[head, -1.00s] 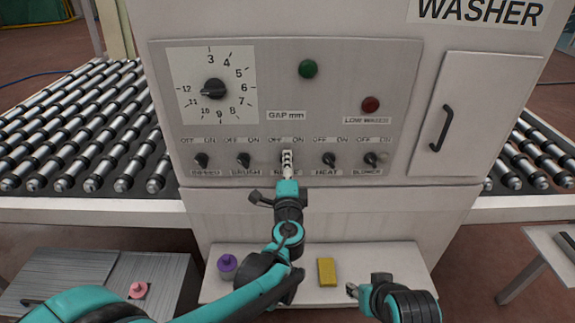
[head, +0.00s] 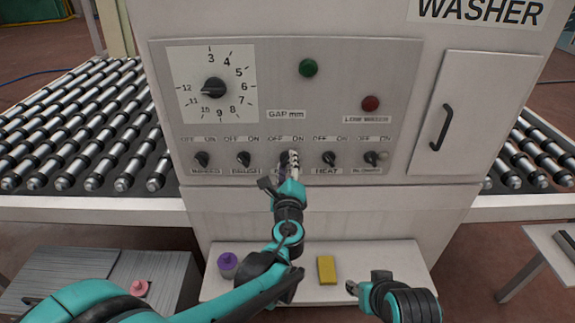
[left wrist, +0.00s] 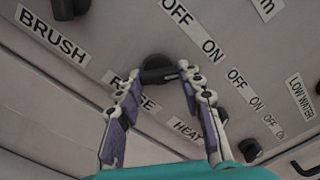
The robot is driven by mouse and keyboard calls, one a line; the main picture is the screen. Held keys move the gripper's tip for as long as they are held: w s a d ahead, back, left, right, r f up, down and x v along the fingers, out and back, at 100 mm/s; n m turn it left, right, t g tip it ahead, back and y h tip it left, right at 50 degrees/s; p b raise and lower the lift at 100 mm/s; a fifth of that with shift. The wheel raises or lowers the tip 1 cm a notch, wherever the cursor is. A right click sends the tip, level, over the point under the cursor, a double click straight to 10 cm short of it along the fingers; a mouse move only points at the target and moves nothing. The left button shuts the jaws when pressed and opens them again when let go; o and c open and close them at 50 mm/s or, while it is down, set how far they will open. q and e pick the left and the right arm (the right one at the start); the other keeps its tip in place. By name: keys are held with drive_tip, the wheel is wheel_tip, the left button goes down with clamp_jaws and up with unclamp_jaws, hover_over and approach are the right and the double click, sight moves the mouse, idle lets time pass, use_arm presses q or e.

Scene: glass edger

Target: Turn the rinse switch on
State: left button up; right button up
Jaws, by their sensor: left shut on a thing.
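The black rinse switch (head: 284,157) is in the middle of the row of knobs on the washer's panel, under its OFF and ON labels. The left wrist view shows its black knob (left wrist: 158,71) between the fingers. My left gripper (head: 290,160) is shut on this knob, with its fingers tilted to the right in the head view. The fingers partly hide the knob and its RINSE label, so I cannot tell exactly where it points. My right gripper (head: 352,287) is low at the front, away from the panel; its finger opening is unclear.
The brush switch (head: 243,158) and heat switch (head: 329,158) flank the rinse switch closely. A gap dial (head: 213,88), green button (head: 308,68) and red light (head: 371,104) are above. A purple-topped object (head: 228,264) and yellow block (head: 326,270) are on the lower shelf.

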idle(0.4)
use_arm(q)
drive_tip(key=o, duration=1.2)
drive_tip(key=shift+c, duration=0.2)
drive_tip(key=shift+s, duration=0.15)
drive_tip(key=s, duration=1.1)
drive_tip(key=shift+s, duration=0.4)
